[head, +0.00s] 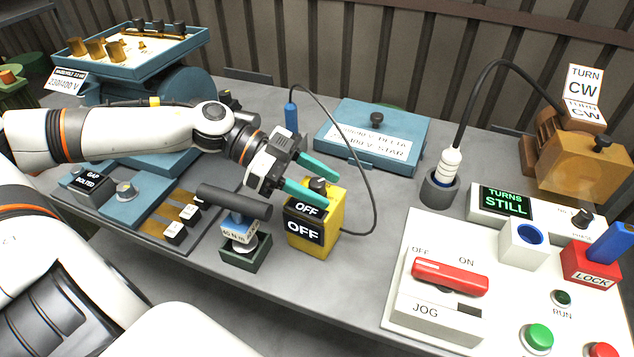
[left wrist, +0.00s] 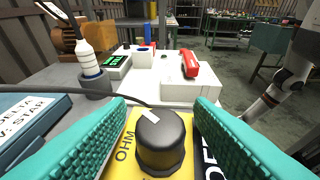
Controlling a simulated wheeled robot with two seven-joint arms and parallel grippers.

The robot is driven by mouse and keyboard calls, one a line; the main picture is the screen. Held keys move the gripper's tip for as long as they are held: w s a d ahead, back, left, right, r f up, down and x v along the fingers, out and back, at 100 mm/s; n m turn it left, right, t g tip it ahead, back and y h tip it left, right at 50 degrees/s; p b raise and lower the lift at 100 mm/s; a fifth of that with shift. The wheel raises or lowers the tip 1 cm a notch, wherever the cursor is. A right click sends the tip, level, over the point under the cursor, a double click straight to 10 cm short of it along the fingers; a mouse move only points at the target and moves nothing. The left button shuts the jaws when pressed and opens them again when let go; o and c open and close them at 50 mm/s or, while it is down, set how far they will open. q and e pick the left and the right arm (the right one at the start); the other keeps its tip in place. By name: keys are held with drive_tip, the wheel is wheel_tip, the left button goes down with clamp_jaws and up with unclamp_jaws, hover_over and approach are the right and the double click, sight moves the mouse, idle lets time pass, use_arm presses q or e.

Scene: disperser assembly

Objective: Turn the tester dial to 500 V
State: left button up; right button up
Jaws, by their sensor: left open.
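The yellow tester (head: 327,221) stands on the grey bench in the middle of the head view. Its black display (head: 304,230) reads OFF. The black dial (left wrist: 160,139) on its top fills the lower middle of the left wrist view, with a pale pointer mark on it and the word OHM beside it. My left gripper (head: 315,174) is open, its teal fingers at the dial. In the left wrist view the fingers lie on either side of the dial, with gaps visible. The dial's other markings are mostly hidden. My right gripper is not in view.
A torque tool (head: 236,215) stands just left of the tester. A black cable (head: 372,200) loops from the blue probe (head: 291,116) to the tester's right. A blue box lid (head: 372,137) lies behind. The white control panel (head: 420,270) is at right.

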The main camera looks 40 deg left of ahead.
use_arm(q)
drive_tip(key=shift+c, duration=0.8)
drive_tip(key=c, duration=0.8)
